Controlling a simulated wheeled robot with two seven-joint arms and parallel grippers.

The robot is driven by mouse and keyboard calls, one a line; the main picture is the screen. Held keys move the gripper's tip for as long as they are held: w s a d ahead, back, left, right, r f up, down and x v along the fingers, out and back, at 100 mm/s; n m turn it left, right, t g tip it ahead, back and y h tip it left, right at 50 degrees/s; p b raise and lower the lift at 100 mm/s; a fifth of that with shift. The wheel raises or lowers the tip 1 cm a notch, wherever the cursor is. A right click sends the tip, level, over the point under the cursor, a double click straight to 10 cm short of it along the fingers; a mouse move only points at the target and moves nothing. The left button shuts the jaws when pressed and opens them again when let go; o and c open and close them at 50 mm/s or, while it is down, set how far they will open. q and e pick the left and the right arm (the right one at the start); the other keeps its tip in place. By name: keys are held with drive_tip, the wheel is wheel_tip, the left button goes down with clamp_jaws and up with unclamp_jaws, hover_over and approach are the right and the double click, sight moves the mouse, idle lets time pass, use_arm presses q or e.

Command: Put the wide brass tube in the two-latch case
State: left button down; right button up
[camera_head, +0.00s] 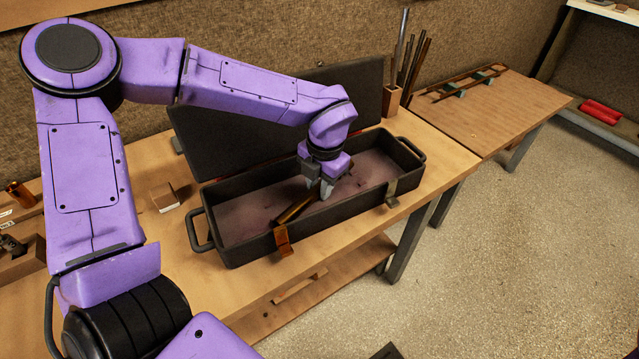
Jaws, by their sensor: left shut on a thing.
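The two-latch case (345,222) is a long dark box standing open on the wooden workbench, its dark lid (225,140) raised at the back. It has a faded pinkish lining, end handles and two latches on the front. My left gripper (325,190) reaches down inside the case near its middle. It is shut on the wide brass tube (295,208), which slants toward the front left inside the case. The fingers hide the tube's far end. I cannot tell whether the tube touches the lining. My right gripper is not in view.
A small open cardboard box (165,197) lies left of the case. A holder (391,98) with upright rods stands behind its right end. A second table (500,105) with thin rods is at the right. Open floor lies at the lower right.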

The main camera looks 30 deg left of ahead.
use_arm(q)
drive_tip(key=shift+r, duration=0.1)
drive_tip(key=c, duration=0.8)
unclamp_jaws()
drive_tip(key=shift+s+f, duration=0.15)
drive_tip(key=shift+f, duration=0.05)
drive_tip(key=shift+c, duration=0.2)
drive_tip(key=shift+r, duration=0.1)
wheel_tip(320, 180, up, 12)
drive_tip(key=d, duration=0.1)
drive_tip(key=shift+d+r+p, duration=0.15)
drive_tip(key=shift+d+p, duration=0.05)
drive_tip(key=shift+p, duration=0.25)
